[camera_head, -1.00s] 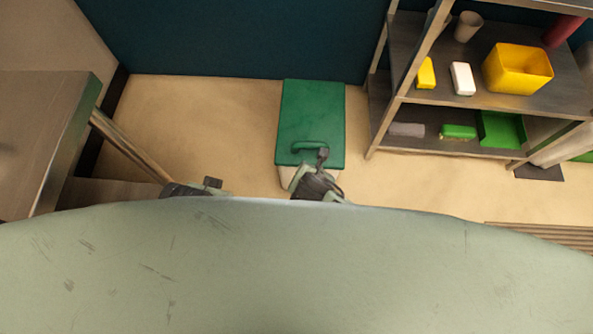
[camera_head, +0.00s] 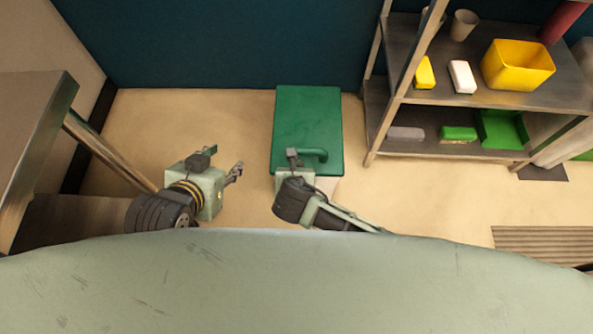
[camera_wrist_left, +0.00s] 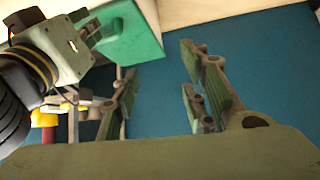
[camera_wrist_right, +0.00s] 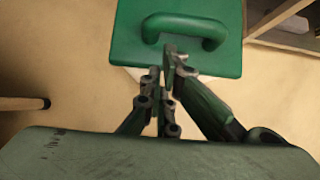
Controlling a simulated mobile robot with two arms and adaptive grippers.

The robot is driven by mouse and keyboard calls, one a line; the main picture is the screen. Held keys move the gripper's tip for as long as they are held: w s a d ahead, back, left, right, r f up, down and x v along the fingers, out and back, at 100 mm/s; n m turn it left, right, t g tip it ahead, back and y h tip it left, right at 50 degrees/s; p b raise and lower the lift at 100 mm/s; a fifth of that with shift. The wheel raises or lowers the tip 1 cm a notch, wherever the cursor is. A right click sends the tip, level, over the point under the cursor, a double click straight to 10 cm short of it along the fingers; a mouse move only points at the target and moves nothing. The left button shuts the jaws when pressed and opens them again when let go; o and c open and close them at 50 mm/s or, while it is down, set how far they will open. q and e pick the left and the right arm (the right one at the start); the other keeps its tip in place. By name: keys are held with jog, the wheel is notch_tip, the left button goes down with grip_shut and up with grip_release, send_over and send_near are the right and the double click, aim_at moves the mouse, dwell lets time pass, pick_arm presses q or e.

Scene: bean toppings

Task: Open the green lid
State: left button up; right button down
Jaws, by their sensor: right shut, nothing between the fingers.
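The green lid (camera_head: 308,120) lies flat and closed on a pale bin in the head view. Its raised loop handle (camera_head: 318,155) is at the near edge, and it also shows in the right wrist view (camera_wrist_right: 185,22). My right gripper (camera_head: 292,158) is at the near edge of the lid. Its fingers (camera_wrist_right: 168,62) are shut and empty, with the tips just below or overlapping the handle bar; contact is unclear. My left gripper (camera_head: 236,172) is left of the bin, apart from it. Its fingers (camera_wrist_left: 165,90) are spread with nothing between them.
A shelf unit (camera_head: 400,95) stands right of the bin, holding a yellow container (camera_head: 517,65), sponges and a green dustpan. A table (camera_head: 35,130) is at the left. A blue wall (camera_head: 220,45) stands behind the bin. The floor between table and bin is clear.

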pick_arm(q)
jog(key=w+d+r+t+h+b, duration=0.1)
jog(key=w+r+t, duration=0.2)
jog(key=r, duration=0.3)
jog(key=w+d+r+t+h+b, duration=0.1)
jog(key=w+d+r+t, duration=0.1)
jog(key=w+r+t, duration=0.2)
notch_tip(320, 180, up, 2)
jog(key=shift+w+d+r+t+b, duration=0.1)
jog(key=shift+w+d+t+b, duration=0.1)
jog(key=shift+d+t+b, duration=0.15)
pick_arm(e)
jog(key=x, duration=0.5)
jog(key=shift+w+f, duration=0.15)
jog(key=shift+f, duration=0.05)
pick_arm(q)
jog(key=shift+f, duration=0.2)
